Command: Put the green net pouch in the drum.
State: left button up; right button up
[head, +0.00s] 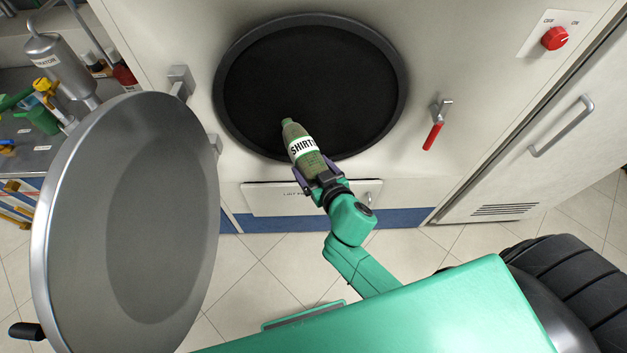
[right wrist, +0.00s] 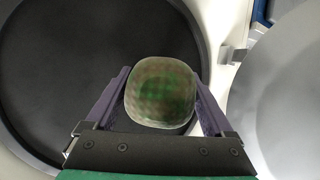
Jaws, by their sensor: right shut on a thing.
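The green net pouch (head: 302,148), with a white label reading "SHIRT", is held upright-tilted in my right gripper (head: 322,184). In the right wrist view the pouch (right wrist: 160,92) sits between the two purple fingers of the right gripper (right wrist: 161,100). The drum (head: 305,85) is a dark round opening with a grey rim in the white machine front. The pouch's top overlaps the lower part of the opening in the head view; I cannot tell whether it is past the rim. The drum also fills the left of the right wrist view (right wrist: 50,70). My left gripper is not in view.
The round metal door (head: 130,210) stands open at the left. A red-handled latch (head: 434,130) is right of the opening, and a red knob (head: 555,38) is at the upper right. A drawer (head: 270,199) lies below the opening. A cluttered shelf is at far left.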

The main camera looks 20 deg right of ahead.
jog(key=w, duration=0.2)
jog(key=w+d, duration=0.1)
jog(key=w, duration=0.1)
jog(key=w+d, duration=0.1)
jog(key=w, duration=0.1)
jog(key=shift+w+f, duration=0.15)
jog(key=shift+f, duration=0.05)
jog(key=w+d+b, duration=0.2)
jog(key=w+b, duration=0.1)
jog(key=w, duration=0.4)
jog(key=w+d+f+b, duration=0.1)
jog(key=w+b, duration=0.3)
jog(key=w, duration=0.3)
jog(key=w+d+b, duration=0.2)
jog(key=w+b, duration=0.2)
jog(key=w, duration=0.4)
jog(key=shift+d+f, duration=0.3)
jog(key=o, duration=1.5)
jog(key=shift+w, duration=0.1)
jog(key=shift+c, duration=0.2)
jog(key=shift+f, duration=0.1)
